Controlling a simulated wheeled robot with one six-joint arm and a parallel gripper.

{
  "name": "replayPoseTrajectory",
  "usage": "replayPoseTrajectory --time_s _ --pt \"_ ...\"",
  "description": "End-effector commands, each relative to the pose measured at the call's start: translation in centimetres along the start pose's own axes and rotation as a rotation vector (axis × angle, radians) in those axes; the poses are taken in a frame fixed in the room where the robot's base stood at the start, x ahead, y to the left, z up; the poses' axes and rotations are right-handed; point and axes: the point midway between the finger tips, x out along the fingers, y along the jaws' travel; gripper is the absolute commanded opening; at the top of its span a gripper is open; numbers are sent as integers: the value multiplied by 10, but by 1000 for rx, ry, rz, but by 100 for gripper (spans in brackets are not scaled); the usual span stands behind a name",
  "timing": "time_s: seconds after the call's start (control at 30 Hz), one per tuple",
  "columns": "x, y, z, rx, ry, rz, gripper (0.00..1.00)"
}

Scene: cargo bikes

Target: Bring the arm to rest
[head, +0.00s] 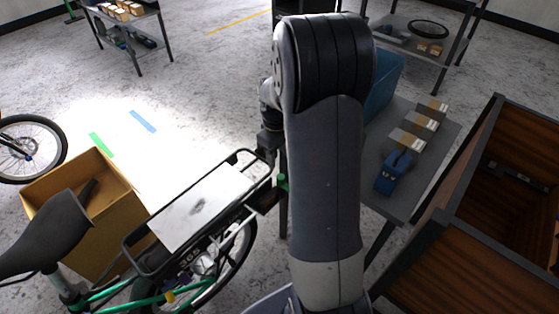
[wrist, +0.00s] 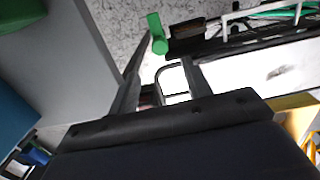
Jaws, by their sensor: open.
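My arm stands upright in the middle of the head view, and my gripper (head: 268,150) points down beside the rear rack (head: 134,262) of a cargo bike, partly hidden behind the arm. In the wrist view my gripper (wrist: 166,58) has its two dark fingers apart with nothing held between them. A green piece (head: 283,182) also shows beside the rack in the head view.
A white panel (head: 200,207) lies on the rack. A cardboard box (head: 95,205) stands left. Right of my arm, a grey table (head: 422,160) holds a blue bin (head: 384,85), small boxes (head: 414,140) and a blue tool (head: 394,174). A wooden cargo box (head: 440,255) fills the lower right.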

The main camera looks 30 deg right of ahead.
Motion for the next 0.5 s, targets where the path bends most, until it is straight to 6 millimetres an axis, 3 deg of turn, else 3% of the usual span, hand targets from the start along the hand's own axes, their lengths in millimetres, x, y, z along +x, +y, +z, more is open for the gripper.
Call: replayPoseTrajectory --time_s 0.33,0.5 --pt "-1 0 0 0 0 0 47" --pt "10 0 0 0 -1 0 47"
